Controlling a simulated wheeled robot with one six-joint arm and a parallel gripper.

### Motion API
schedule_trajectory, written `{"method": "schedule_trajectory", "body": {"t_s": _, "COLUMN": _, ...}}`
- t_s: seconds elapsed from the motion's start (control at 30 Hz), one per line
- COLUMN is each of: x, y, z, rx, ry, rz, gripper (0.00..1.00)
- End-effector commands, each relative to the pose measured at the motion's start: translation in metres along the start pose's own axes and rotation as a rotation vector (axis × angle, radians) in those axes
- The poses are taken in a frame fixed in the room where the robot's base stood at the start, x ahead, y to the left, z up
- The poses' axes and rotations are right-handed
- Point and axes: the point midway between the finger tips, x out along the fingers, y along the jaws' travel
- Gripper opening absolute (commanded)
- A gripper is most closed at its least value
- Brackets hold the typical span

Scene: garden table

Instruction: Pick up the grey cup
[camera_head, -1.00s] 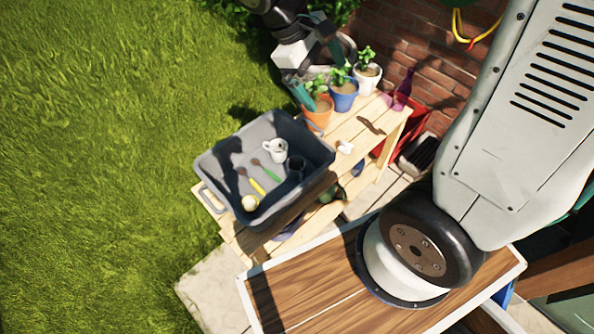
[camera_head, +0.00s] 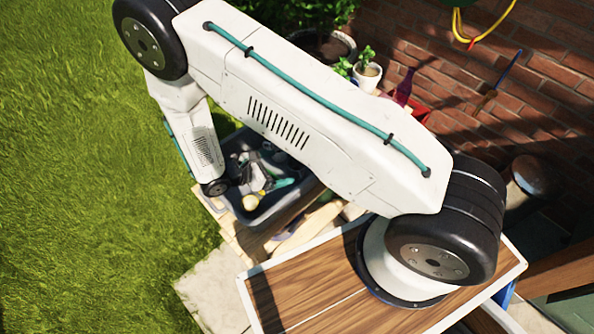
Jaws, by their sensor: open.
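The grey bin (camera_head: 283,215) stands on the wooden potting bench, and my arm crosses over its back part. My gripper (camera_head: 270,173) is down inside the bin area, open, with a teal finger (camera_head: 284,183) showing at its right. The grey cup cannot be made out clearly now; my arm and gripper cover most of the spot in the bin where a dark grey cup stood in the earlier view. Whether the fingers are around it or beside it, I cannot tell.
A pale round object (camera_head: 250,202) lies at the front of the bin. A white pot with a plant (camera_head: 367,76) and a purple bottle (camera_head: 404,88) stand at the back of the bench. A brick wall is behind; grass lies open at left.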

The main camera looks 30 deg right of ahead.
Motion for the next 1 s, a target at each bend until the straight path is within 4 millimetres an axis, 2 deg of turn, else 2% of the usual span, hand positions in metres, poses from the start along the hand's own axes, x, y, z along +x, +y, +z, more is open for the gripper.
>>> {"method": "schedule_trajectory", "body": {"t_s": 0.13, "x": 0.012, "y": -0.003, "z": -0.009, "rx": -0.024, "ry": -0.008, "rz": 0.011, "gripper": 1.0}}
{"method": "schedule_trajectory", "body": {"t_s": 0.37, "x": 0.038, "y": -0.004, "z": -0.007, "rx": -0.023, "ry": -0.007, "rz": 0.01, "gripper": 1.0}}
{"method": "schedule_trajectory", "body": {"t_s": 0.6, "x": 0.073, "y": -0.009, "z": -0.004, "rx": -0.021, "ry": -0.008, "rz": 0.008, "gripper": 1.0}}
{"method": "schedule_trajectory", "body": {"t_s": 0.73, "x": 0.081, "y": -0.008, "z": -0.004, "rx": -0.021, "ry": -0.007, "rz": 0.01, "gripper": 1.0}}
{"method": "schedule_trajectory", "body": {"t_s": 0.93, "x": 0.082, "y": -0.008, "z": -0.004, "rx": -0.021, "ry": -0.006, "rz": 0.011, "gripper": 1.0}}
{"method": "schedule_trajectory", "body": {"t_s": 0.97, "x": 0.082, "y": -0.008, "z": -0.004, "rx": -0.021, "ry": -0.006, "rz": 0.011, "gripper": 0.97}}
{"method": "schedule_trajectory", "body": {"t_s": 1.0, "x": 0.082, "y": -0.008, "z": -0.004, "rx": -0.021, "ry": -0.006, "rz": 0.011, "gripper": 0.86}}
